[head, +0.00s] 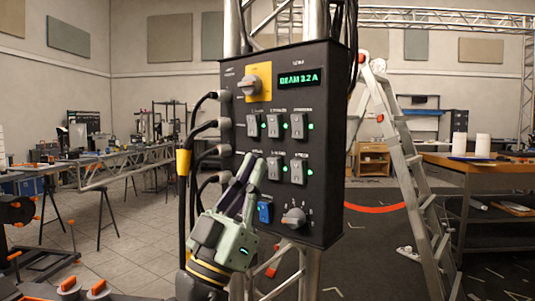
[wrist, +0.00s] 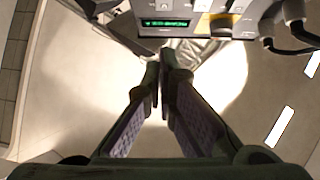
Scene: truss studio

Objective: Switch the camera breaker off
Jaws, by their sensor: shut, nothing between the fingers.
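A black control panel (head: 330,205) with a green display carries two rows of grey breakers. The upper row shows a left breaker (head: 253,125), a middle breaker (head: 273,125) and a right breaker (head: 298,125). The lower row shows a breaker (head: 274,169) and a right breaker (head: 298,171); its left end is hidden behind my fingers. Green lights glow beside the visible breakers. The labels are too small to read, so I cannot tell which is the camera breaker. My gripper (head: 259,166) is shut and empty, in front of the lower left panel. In the wrist view its fingertips (wrist: 161,62) are together; contact is unclear.
A rotary knob on a yellow plate (head: 259,82), a blue switch (head: 265,212) and a lower dial (head: 293,218) share the panel. Black cables (head: 205,126) plug into its left side. A ladder (head: 404,165) stands right.

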